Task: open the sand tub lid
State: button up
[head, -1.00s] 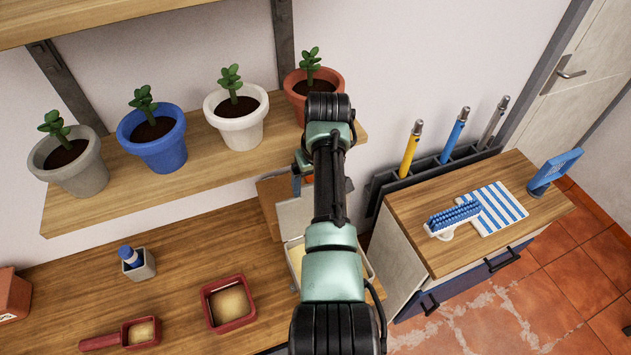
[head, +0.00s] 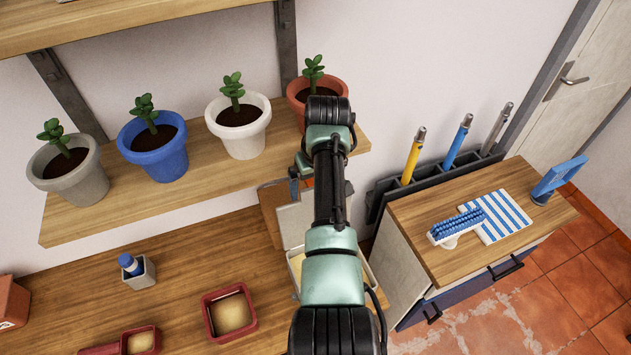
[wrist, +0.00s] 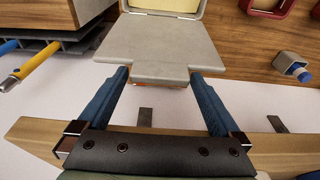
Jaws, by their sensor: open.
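The sand tub (wrist: 166,13) is a pale grey box with yellowish sand in it. It shows at the top of the wrist view, and its rim shows partly behind my arm in the head view (head: 372,272). Its grey lid (wrist: 160,48) is raised off the opening and tilted back. The lid also shows left of my arm in the head view (head: 290,222). My gripper (wrist: 159,73) is open, with its blue fingers on either side of the lid's narrower end. I cannot tell whether they touch it.
A wooden shelf (head: 95,212) with several potted plants runs above the workbench (head: 190,262). Red trays (head: 230,312) with sand and a small grey holder (head: 140,272) stand left of the tub. A cabinet (head: 410,210) with a brush stands to the right.

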jog(key=a+b+v, duration=0.1)
jog(key=b+v, duration=0.1)
jog(key=v, duration=1.1)
jog(key=shift+d, duration=0.5)
